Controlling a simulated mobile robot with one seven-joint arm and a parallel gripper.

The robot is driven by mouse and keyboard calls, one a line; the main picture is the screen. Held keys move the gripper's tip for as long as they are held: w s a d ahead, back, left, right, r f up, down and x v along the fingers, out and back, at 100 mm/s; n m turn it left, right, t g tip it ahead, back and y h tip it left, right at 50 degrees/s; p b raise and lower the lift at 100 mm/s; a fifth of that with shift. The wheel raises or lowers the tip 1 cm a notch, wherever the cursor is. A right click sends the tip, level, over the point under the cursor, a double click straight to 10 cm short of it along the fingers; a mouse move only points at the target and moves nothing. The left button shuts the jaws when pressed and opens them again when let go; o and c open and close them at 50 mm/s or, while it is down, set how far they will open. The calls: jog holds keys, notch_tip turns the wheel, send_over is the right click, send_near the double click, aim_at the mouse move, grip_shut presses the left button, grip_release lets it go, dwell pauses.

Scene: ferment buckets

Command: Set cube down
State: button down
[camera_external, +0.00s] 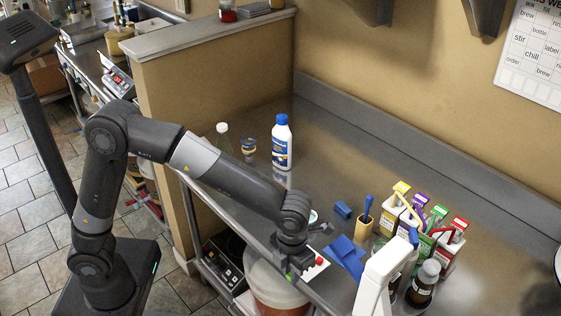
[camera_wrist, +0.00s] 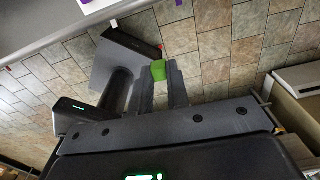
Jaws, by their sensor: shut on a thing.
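My gripper (camera_external: 291,273) is at the front edge of the metal counter (camera_external: 232,188), low beside the counter in the external view. In the wrist view, its two fingers (camera_wrist: 162,78) are shut on a small green cube (camera_wrist: 159,70) at their tips. Only a small green patch of the cube (camera_external: 290,277) shows in the external view; the arm's end hides most of it. The wrist view looks past the cube to the tiled floor, so the cube appears held in the air, apart from any surface.
A blue cloth (camera_external: 345,252), blue block (camera_external: 343,210), white-and-blue bottle (camera_external: 282,145) and several cartons (camera_external: 449,247) stand on the counter. The counter's middle is fairly clear.

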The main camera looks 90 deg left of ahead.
notch_tip(320, 180, up, 6)
jog(key=shift+f, duration=0.1)
jog(key=w+a+n, duration=0.3)
jog(key=w+a, duration=0.1)
jog(key=a, duration=0.7)
jog(key=n, duration=0.6)
send_over(299, 178)
jog(key=f, duration=1.1)
jog(key=shift+w+d+f, duration=0.1)
jog(key=shift+d+f, duration=0.2)
jog(key=shift+f, duration=0.1)
jog(key=shift+a+f, duration=0.35)
jog(key=shift+a, duration=0.1)
jog(key=shift+f, duration=1.9)
jog(key=shift+f, duration=0.15)
